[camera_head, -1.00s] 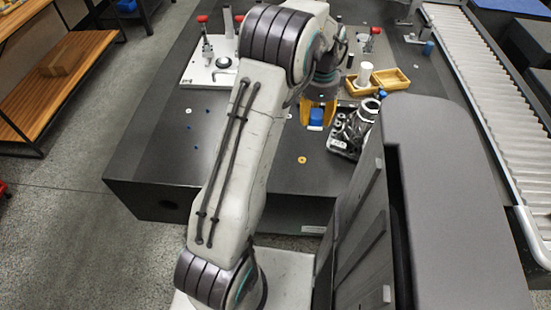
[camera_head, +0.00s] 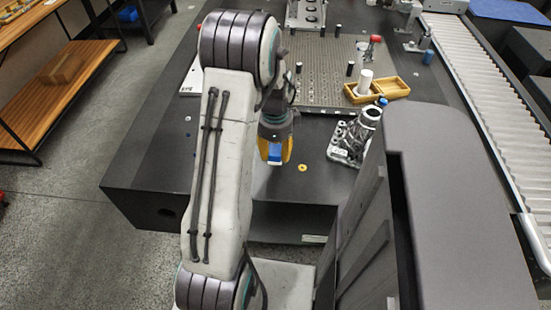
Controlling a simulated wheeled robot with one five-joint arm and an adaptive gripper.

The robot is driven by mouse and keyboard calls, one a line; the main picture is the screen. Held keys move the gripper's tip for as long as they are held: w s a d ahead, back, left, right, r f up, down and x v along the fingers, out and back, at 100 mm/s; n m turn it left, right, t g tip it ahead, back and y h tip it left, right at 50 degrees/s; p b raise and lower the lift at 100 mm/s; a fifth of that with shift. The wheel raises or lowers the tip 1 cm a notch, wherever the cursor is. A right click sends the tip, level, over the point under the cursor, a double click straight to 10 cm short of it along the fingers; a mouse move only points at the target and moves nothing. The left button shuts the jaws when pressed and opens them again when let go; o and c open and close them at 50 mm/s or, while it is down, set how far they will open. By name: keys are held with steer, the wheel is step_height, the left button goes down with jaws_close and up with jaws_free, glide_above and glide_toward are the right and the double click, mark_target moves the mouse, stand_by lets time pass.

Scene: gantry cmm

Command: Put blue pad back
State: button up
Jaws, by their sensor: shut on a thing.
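My gripper (camera_head: 275,158) has yellow fingers and hangs over the dark granite table (camera_head: 300,215), left of the metal casting. It is shut on the blue pad (camera_head: 274,154), a small blue block that shows between the fingers. The upper part of the gripper is partly behind my own arm. I cannot tell how high the pad is above the table.
A yellow ring (camera_head: 303,168) lies on the table just right of my gripper. A metal casting (camera_head: 352,138) stands farther right. Behind are a perforated plate (camera_head: 325,75) with black posts and a wooden tray (camera_head: 393,89) with a white cylinder. The table's front left is clear.

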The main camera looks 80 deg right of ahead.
mark_target(275, 159)
steer(key=shift+f, duration=1.7)
steer(key=shift+f+b, duration=0.15)
steer(key=shift+b, duration=0.15)
steer(key=o, duration=1.1)
step_height(275, 159, up, 12)
steer(key=shift+r+p, duration=0.1)
steer(key=shift+p, duration=0.85)
steer(key=shift+r, duration=0.1)
